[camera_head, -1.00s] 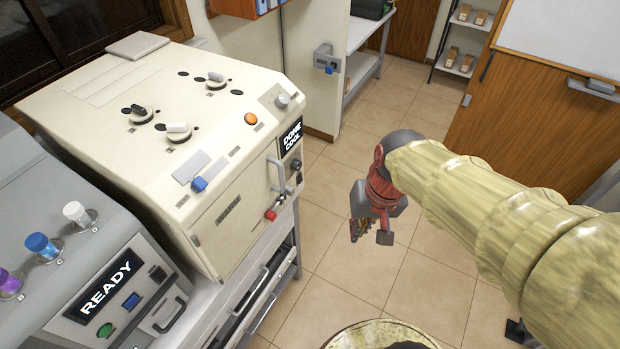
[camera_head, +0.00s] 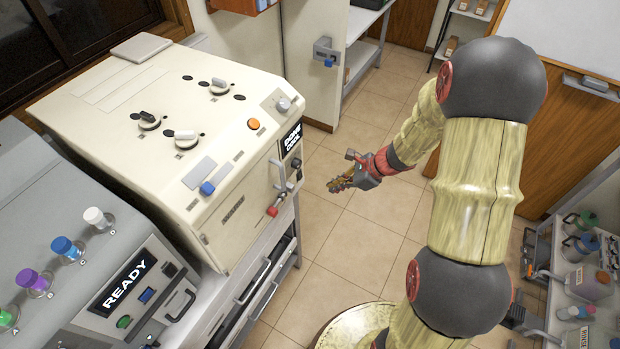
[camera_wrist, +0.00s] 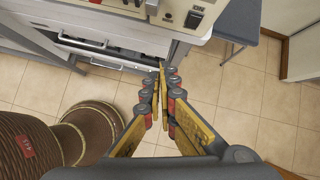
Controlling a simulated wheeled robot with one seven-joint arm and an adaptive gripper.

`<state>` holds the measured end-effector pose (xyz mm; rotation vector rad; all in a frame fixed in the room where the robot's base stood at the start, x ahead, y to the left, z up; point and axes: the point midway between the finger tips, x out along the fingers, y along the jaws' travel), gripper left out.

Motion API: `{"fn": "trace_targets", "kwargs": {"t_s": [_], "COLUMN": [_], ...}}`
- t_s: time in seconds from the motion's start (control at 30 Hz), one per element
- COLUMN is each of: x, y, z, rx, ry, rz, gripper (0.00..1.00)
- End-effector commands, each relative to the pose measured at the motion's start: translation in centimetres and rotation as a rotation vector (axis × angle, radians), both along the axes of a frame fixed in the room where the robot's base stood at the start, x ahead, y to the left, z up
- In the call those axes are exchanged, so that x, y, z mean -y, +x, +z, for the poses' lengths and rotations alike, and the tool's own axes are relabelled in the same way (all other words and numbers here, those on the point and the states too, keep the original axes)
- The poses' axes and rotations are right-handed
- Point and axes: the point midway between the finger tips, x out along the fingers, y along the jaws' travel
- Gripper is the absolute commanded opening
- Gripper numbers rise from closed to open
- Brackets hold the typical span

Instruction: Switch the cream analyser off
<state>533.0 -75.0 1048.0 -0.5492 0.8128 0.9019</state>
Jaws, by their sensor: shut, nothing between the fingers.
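The cream analyser (camera_head: 150,100) stands on a grey bench at the left in the head view. Its display (camera_head: 292,138) reads DONE COOL. Its top and front carry a blue switch (camera_head: 207,188), an orange button (camera_head: 253,124), a grey knob (camera_head: 283,104), several small knobs and a red-tipped lever (camera_head: 272,211). My gripper (camera_head: 334,186) is shut and empty, over the floor to the right of the analyser's front, apart from it.
A grey machine (camera_head: 110,250) reading READY, with coloured vials, stands left of the analyser. Drawers with handles (camera_wrist: 95,45) lie below the analyser. A wall-mounted grey box (camera_head: 327,50) is beyond. Tiled floor (camera_head: 345,235) is open around the gripper. Bench items stand at right.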

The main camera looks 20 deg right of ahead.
Motion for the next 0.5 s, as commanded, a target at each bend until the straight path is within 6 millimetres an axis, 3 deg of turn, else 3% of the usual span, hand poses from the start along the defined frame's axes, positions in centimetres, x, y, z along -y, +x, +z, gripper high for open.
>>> {"fn": "trace_targets", "kwargs": {"t_s": [0.1, 0.5], "x": [1.2, 1.5], "y": [2.7, 2.9], "z": [1.0, 1.1], "rx": [-0.008, -0.047], "ry": [0.048, 0.083], "rz": [-0.184, -0.282], "gripper": [0.00, 0.00]}}
